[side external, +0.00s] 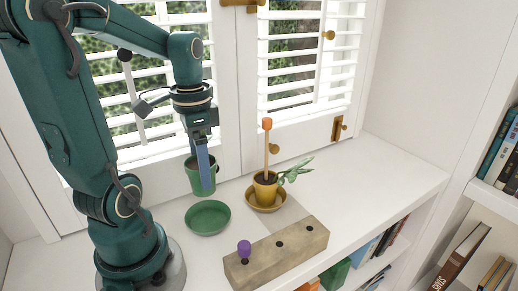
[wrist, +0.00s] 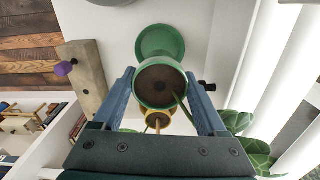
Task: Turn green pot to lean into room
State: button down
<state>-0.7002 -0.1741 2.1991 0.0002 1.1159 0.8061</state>
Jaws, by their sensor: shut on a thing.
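The green pot (side external: 196,184) is held between the blue fingers of my gripper (side external: 205,184). In the wrist view the green pot (wrist: 142,88) shows dark soil, and my gripper (wrist: 161,80) has one finger on each side of it. A green stem (wrist: 182,106) leans out of the soil toward the lower right, the window side. Large leaves (wrist: 252,150) show there; the finger hides part of the link. The green saucer (side external: 208,217) is empty on the white sill, in front of the pot in the side view. The pot looks upright and off the saucer.
A yellow pot (side external: 265,190) with an orange-topped stake (side external: 267,140) and a right-leaning plant (side external: 296,169) stands on its saucer close by. A wooden block (side external: 277,254) with holes and a purple knob (side external: 244,248) lies in front. Shuttered windows back the sill; its right end is clear.

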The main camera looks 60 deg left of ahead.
jog(key=shift+r, duration=2.05)
jog(key=shift+w+a, duration=0.1)
jog(key=shift+w, duration=0.05)
jog(key=f+m, duration=0.1)
jog(key=f, duration=0.2)
jog(key=w+a+f+m, duration=0.1)
jog(key=shift+w+f+m, duration=0.1)
jog(key=shift+f+m, duration=0.2)
jog(key=shift+m, duration=0.7)
jog(key=f, duration=0.2)
jog(key=s+f, duration=0.1)
jog(key=f, duration=0.1)
jog(key=shift+d, duration=0.35)
jog(key=shift+s+d+f, duration=0.25)
jog(key=shift+s+f, duration=0.05)
jog(key=shift+f, duration=1.6)
